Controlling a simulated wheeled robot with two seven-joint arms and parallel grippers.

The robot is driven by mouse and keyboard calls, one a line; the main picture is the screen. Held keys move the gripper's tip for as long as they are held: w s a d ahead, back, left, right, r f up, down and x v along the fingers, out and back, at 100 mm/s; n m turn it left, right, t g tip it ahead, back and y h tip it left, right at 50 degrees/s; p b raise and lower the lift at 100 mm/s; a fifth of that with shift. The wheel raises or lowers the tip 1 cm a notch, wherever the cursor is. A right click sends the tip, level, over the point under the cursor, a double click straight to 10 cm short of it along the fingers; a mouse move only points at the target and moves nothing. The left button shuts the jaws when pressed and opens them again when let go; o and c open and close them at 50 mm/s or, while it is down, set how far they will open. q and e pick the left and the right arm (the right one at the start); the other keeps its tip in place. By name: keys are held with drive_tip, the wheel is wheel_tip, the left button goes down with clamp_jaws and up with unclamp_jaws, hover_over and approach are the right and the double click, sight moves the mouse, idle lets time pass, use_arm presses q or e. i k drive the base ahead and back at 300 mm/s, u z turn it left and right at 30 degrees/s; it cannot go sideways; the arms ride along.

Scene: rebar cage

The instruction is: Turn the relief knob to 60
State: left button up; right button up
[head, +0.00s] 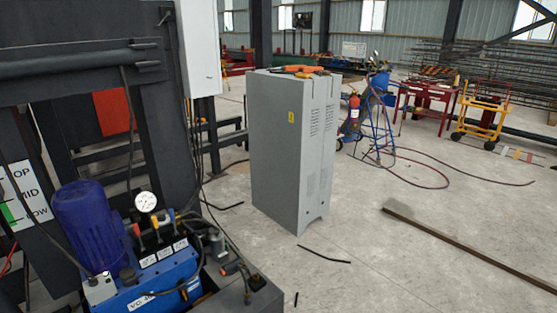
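A blue hydraulic unit (152,290) stands at the lower left with a blue motor (92,228) upright on it. A round white pressure gauge (146,201) rises behind a row of small levers (155,228) with red, dark and yellow parts. White labels (165,252) sit on the block below the levers. A grey cylindrical fitting (216,242) and a small red-tipped part (231,268) are to the right of the block. I cannot tell which part is the relief knob, and no scale reading is legible. Neither of my grippers is in view.
A dark press frame (85,75) rises behind the unit. A grey cabinet (275,150) with orange tools on top stands in the middle. Loose rods and a long brown bar (465,245) lie on the concrete floor. A yellow cart (483,115) stands at the far right.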

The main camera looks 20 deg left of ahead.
sight(161, 218)
drive_tip(key=i, duration=5.65)
drive_tip(key=u, duration=4.85)
drive_tip(key=i, duration=1.65)
